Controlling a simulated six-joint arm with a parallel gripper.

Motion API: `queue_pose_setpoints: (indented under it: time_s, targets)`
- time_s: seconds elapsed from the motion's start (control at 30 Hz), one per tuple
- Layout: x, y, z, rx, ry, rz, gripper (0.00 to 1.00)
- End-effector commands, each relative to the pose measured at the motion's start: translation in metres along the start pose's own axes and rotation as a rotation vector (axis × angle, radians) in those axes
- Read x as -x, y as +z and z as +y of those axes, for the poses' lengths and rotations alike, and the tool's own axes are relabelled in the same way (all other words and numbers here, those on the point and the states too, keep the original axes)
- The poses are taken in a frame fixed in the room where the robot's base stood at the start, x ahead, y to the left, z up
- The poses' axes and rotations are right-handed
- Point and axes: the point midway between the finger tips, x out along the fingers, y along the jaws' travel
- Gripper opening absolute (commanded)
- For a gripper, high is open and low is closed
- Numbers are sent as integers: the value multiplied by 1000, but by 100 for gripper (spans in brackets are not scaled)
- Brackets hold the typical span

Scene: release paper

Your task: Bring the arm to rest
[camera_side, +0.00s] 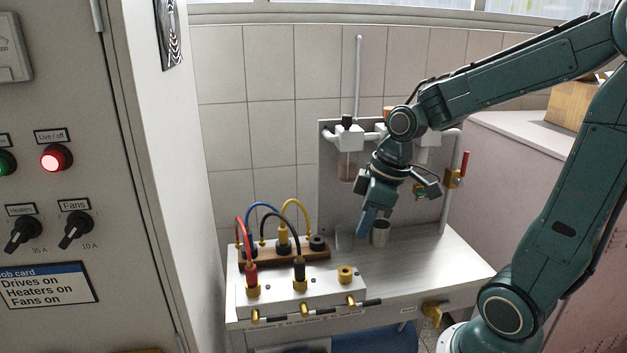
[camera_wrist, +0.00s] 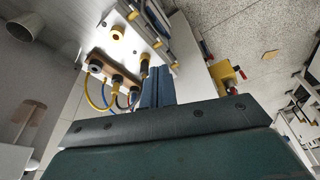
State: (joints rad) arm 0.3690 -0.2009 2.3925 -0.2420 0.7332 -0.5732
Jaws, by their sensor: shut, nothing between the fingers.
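My gripper (camera_side: 366,222) points down over the metal bench in the side view, just left of a small metal cup (camera_side: 380,232). Its blue fingers are together with nothing between them. In the wrist view the closed fingers of my gripper (camera_wrist: 155,88) rise from the middle of the dark gripper body. My arm reaches in from the right, bent at the elbow. I cannot tell whether the fingertips touch the bench.
A cable block (camera_side: 300,285) with red, black, blue and yellow leads stands left of my gripper. A back panel (camera_side: 335,200) with pipes and a red-handled valve (camera_side: 464,165) rises behind. A control cabinet (camera_side: 120,180) stands left. The bench's right part (camera_side: 450,262) is clear.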

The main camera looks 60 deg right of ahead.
Motion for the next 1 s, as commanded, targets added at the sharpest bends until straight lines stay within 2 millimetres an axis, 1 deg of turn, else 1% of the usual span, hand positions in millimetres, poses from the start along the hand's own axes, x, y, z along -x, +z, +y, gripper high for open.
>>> queue_pose_setpoints:
  time_s: [0.03, 0.2, 0.5, 0.7, 1.0]
  targets:
    - [8, 0, -7, -12, 19, 11, 0]
    - [31, 5, -28, -87, 71, 46, 0]
    - [65, 23, -60, -237, 129, 139, 0]
    - [79, 35, -73, -322, 138, 196, 0]
    - [84, 41, -77, -363, 138, 219, 0]
